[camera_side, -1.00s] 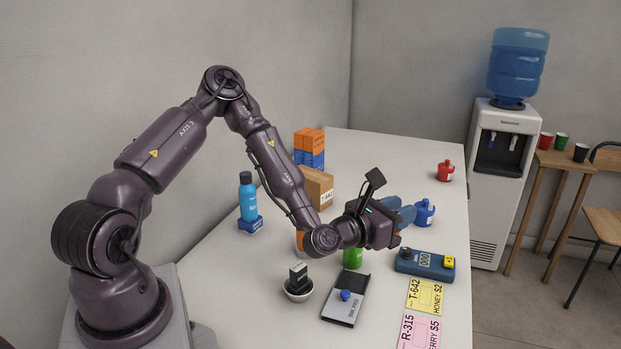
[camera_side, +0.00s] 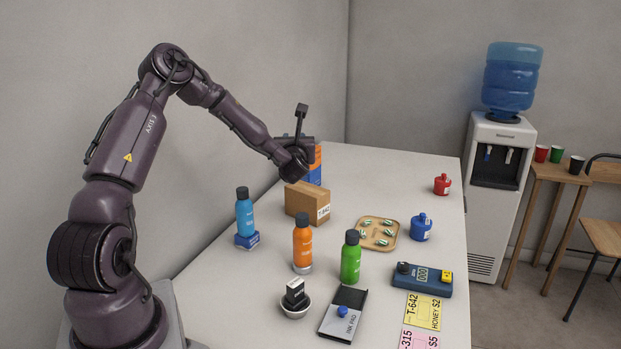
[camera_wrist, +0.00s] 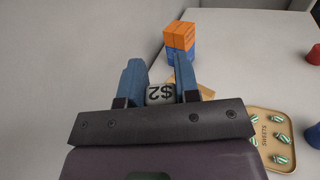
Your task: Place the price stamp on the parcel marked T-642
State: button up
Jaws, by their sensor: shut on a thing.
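The parcel (camera_side: 300,199) is a brown cardboard box at the back left of the counter in the side view; its white label seems to end in 42. My gripper (camera_wrist: 158,78) is shut on a pale block marked $2, the price stamp (camera_wrist: 160,93), held between the blue fingers. In the side view my gripper is above and just behind the parcel, its fingers mostly hidden by the wrist. In the wrist view a strip of the parcel (camera_wrist: 206,93) shows below and right of the fingers; the rest is hidden. I cannot see the stamp's contact face.
Orange and blue boxes (camera_side: 314,176) are stacked behind the parcel. A tray of sweets (camera_side: 386,246) lies right of it. Blue (camera_side: 245,214), orange (camera_side: 302,243) and green (camera_side: 350,258) bottles stand nearer. A yellow T-642 honey $2 card (camera_side: 423,310) lies front right.

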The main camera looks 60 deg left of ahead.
jog(key=shift+w+a+f, duration=1.2)
jog(key=shift+w+f, duration=0.2)
jog(key=shift+f, duration=0.55)
jog(key=shift+w+a+f, duration=1.25)
jog(key=shift+w+f, duration=0.2)
jog(key=shift+f, duration=0.5)
jog(key=shift+w+a+f, duration=1.2)
jog(key=shift+w+f, duration=0.2)
jog(key=shift+f, duration=0.55)
jog(key=o, duration=1)
jog(key=shift+f, duration=0.15)
